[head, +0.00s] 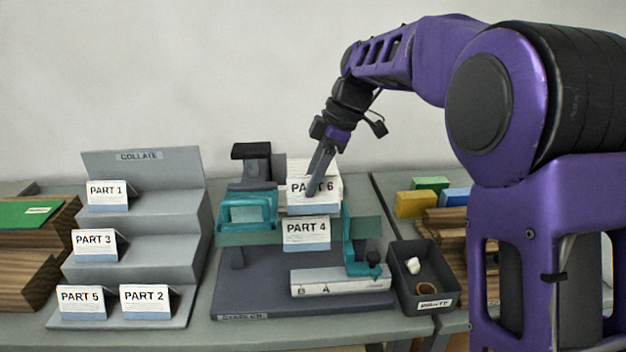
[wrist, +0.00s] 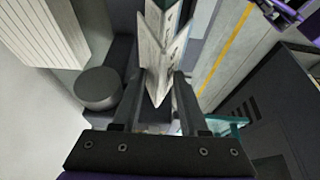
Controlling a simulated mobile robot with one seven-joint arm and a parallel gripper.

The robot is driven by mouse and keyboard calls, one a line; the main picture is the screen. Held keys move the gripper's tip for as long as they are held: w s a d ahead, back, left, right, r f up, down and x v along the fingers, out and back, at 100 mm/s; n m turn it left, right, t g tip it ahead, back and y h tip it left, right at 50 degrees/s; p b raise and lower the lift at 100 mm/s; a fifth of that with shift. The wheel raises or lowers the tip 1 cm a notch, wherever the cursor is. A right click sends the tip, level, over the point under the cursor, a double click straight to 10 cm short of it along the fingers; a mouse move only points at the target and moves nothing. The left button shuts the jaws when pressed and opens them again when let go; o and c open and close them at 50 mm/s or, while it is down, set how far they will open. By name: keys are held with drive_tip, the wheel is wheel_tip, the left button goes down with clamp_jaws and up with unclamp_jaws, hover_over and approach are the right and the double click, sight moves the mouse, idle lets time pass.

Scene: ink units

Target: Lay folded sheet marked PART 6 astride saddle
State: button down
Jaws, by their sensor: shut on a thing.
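The folded sheet marked PART 6 (head: 325,188) is white with a blue lower band. My gripper (head: 311,190) is shut on it and holds it upright above and behind the PART 4 sheet (head: 306,231). In the wrist view the folded sheet (wrist: 158,65) shows as a sharp V between the two fingers of the gripper (wrist: 158,88). The PART 4 sheet hangs at the middle of the teal and grey stitching unit (head: 245,290). The saddle is largely hidden behind the sheets, and I cannot tell whether PART 6 touches it.
A grey stepped COLLATE rack (head: 185,232) at the left bears sheets PART 1 (head: 107,194), PART 3 (head: 94,243), PART 5 (head: 81,301) and PART 2 (head: 145,300). A teal frame (head: 248,211) stands left of PART 4. A dark bin (head: 408,299) with small items stands at the right.

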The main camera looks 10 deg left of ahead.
sight(313, 207)
drive_tip(key=shift+f+b, duration=2.65)
drive_tip(key=shift+f, duration=1.6)
drive_tip(key=shift+w+f, duration=0.1)
drive_tip(key=shift+f, duration=0.05)
drive_tip(key=shift+c, duration=1.8)
unclamp_jaws()
drive_tip(key=shift+r+p, duration=3)
drive_tip(key=shift+r, duration=1.05)
